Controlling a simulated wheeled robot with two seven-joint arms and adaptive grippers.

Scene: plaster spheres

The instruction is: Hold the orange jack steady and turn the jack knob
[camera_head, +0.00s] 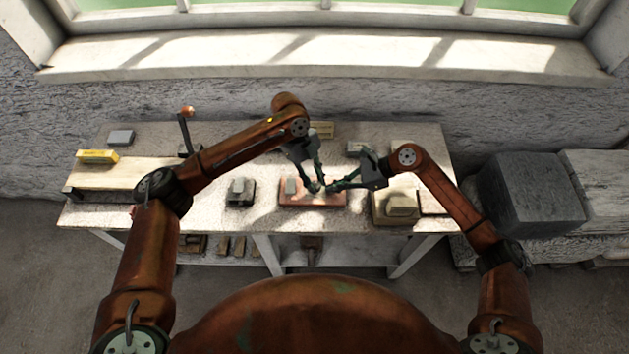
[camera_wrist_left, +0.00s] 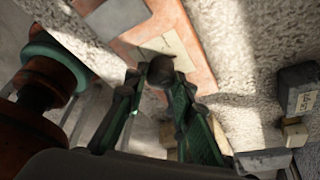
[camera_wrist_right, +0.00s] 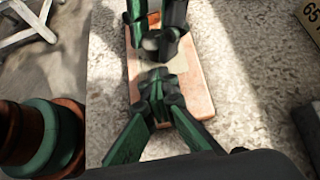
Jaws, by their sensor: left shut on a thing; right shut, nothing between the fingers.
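A flat orange-pink slab (camera_head: 298,202) lies at the table's middle; it also shows in the left wrist view (camera_wrist_left: 197,32) and the right wrist view (camera_wrist_right: 196,88). My left gripper (camera_head: 317,187) is shut over the slab, on a small dark rounded piece (camera_wrist_left: 161,70); I cannot tell whether this is the jack knob. My right gripper (camera_head: 331,187) is shut and empty, very close to the left fingertips (camera_wrist_right: 154,76). The fingers hide part of the slab and any jack there.
A grey block (camera_head: 291,186) sits on the slab's left part. A yellow box (camera_head: 98,156) lies at the far left. Bare table shows between them.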

